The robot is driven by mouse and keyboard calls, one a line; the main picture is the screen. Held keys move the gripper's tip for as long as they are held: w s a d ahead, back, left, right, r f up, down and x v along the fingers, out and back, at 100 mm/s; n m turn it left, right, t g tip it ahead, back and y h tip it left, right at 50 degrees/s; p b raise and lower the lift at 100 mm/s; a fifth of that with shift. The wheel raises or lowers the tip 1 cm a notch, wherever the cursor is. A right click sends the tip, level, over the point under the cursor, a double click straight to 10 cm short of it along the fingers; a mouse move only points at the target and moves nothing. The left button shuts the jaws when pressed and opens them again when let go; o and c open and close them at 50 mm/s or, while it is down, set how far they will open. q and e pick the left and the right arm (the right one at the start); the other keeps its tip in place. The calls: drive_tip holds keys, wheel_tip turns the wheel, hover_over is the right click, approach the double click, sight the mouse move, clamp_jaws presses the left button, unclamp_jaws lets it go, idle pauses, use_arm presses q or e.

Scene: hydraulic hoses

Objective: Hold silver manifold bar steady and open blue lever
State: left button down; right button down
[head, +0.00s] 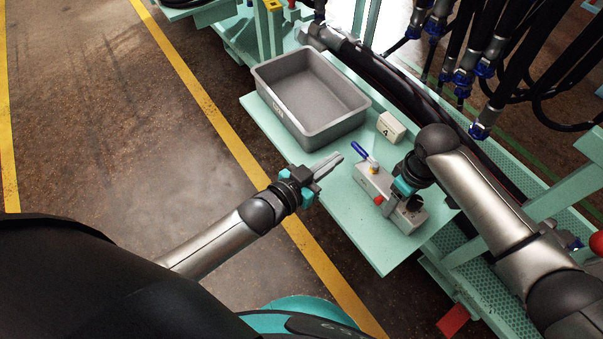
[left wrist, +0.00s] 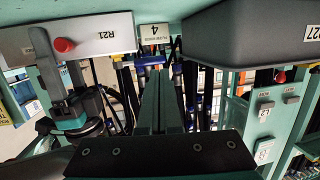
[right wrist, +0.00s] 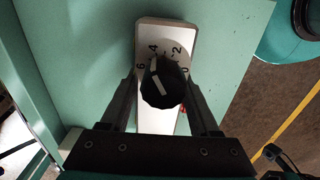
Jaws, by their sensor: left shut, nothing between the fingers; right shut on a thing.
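The silver manifold bar (head: 367,182) lies on the green table; the left wrist view shows its R21 label and red knob (left wrist: 64,45). The blue lever (head: 360,151) rises from a brass-coloured post at the bar's far end and points up-left. My right gripper (head: 404,190) is shut across the bar near its black dial (head: 414,203); the right wrist view shows the fingers on both sides, with the dial (right wrist: 162,84) between them. My left gripper (head: 336,162) is shut and empty, left of the lever and apart from it.
A grey bin (head: 310,95) stands on the table behind my left gripper. A small card marked 4 (head: 391,126) stands beyond the lever. Black hoses with blue fittings (head: 479,130) hang at the back right. The near part of the table (head: 385,250) is bare.

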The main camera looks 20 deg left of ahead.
use_arm(q)
drive_tip(key=a+v, duration=0.1)
drive_tip(key=v, duration=0.8)
drive_tip(key=shift+w+a, duration=0.2)
drive_tip(key=shift+a, duration=0.05)
drive_tip(key=shift+r, duration=0.1)
use_arm(e)
drive_tip(key=shift+c, duration=0.2)
unclamp_jaws()
drive_tip(key=shift+r, duration=0.1)
